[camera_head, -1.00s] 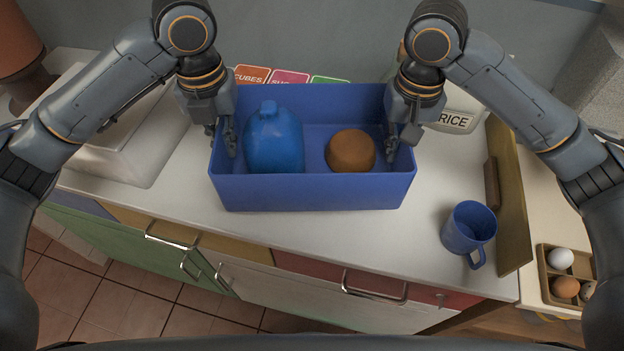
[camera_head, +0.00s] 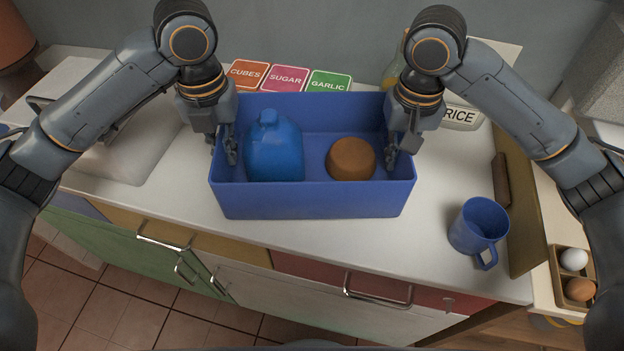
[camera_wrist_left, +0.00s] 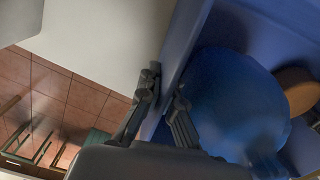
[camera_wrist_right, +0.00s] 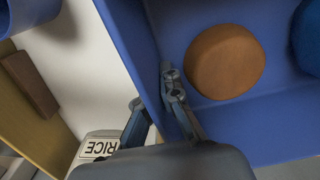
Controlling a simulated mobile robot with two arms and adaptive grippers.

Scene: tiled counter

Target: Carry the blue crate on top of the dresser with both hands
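The blue crate (camera_head: 318,203) is in the middle of the head view, over the white counter. It looks roughly level; whether its base touches the counter cannot be told. It holds a blue jug (camera_head: 272,150) and a brown round object (camera_head: 351,159). My left gripper (camera_head: 224,150) is shut on its left wall, one finger inside and one outside, as the left wrist view (camera_wrist_left: 166,92) shows. My right gripper (camera_head: 398,150) is shut on the right wall in the same way, seen in the right wrist view (camera_wrist_right: 153,92). I cannot single out a separate dresser.
A blue mug (camera_head: 478,229) and a wooden board (camera_head: 528,225) are at the right. Cards (camera_head: 285,78) and a RICE container (camera_head: 460,117) are behind the crate. Eggs (camera_head: 574,259) sit at the far right. Handled drawers (camera_head: 380,288) are below the counter's front edge.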

